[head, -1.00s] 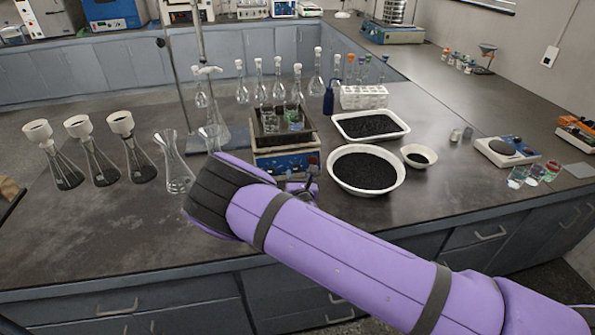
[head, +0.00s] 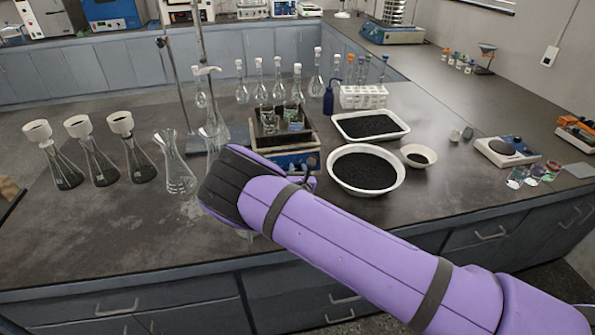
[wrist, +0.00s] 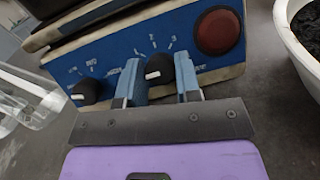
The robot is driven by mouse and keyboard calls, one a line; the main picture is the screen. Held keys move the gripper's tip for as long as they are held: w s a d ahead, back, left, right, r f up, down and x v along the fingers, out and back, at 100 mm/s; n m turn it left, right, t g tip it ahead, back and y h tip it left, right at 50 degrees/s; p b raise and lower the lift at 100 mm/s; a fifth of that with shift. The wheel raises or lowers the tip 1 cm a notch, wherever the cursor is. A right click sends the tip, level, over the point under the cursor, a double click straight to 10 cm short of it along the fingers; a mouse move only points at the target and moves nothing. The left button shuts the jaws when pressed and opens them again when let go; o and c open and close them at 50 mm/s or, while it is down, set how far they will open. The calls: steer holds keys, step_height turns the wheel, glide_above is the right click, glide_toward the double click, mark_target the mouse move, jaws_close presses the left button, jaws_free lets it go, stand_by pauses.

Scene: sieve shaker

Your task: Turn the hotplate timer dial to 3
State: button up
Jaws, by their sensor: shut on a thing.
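The hotplate (head: 295,158) is a blue box with a dark top, partly hidden behind my arm in the head view. In the wrist view its blue front panel (wrist: 185,52) carries two black dials and a round red button. The right dial (wrist: 158,69) has a white mark and white figures around it, with 3 at its upper right; the exact setting is hard to read. My gripper (wrist: 159,62) has its two blue-grey fingers on either side of this dial, shut on it. The left dial (wrist: 86,91) is free. The gripper is hidden in the head view.
A white bowl of black grains (head: 366,170) stands close to the hotplate's right. Glass flasks (head: 174,165) stand to the left. Beakers (head: 268,120) sit on the hotplate's top. The bench front is clear.

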steer(key=shift+m, duration=0.3)
steer(key=m+h, duration=0.2)
steer(key=m, duration=0.2)
steer(key=shift+a, duration=0.1)
steer(key=m+g+h, duration=0.1)
steer(key=m, duration=0.3)
steer(key=shift+h, duration=0.4)
steer(key=m+g+h, duration=0.1)
steer(key=m, duration=0.3)
steer(key=shift+r+m, duration=0.1)
steer(key=shift+m, duration=0.2)
steer(key=m+g, duration=0.2)
steer(key=m, duration=0.2)
steer(key=shift+r, duration=0.1)
steer(key=m+g, duration=0.1)
steer(key=m, duration=0.2)
steer(key=m+g, duration=0.1)
steer(key=m, duration=0.2)
steer(key=shift+g, duration=0.3)
steer(key=m+g+y, duration=0.1)
steer(key=m, duration=0.3)
steer(key=shift+w+r+y, duration=0.1)
steer(key=shift+y, duration=0.3)
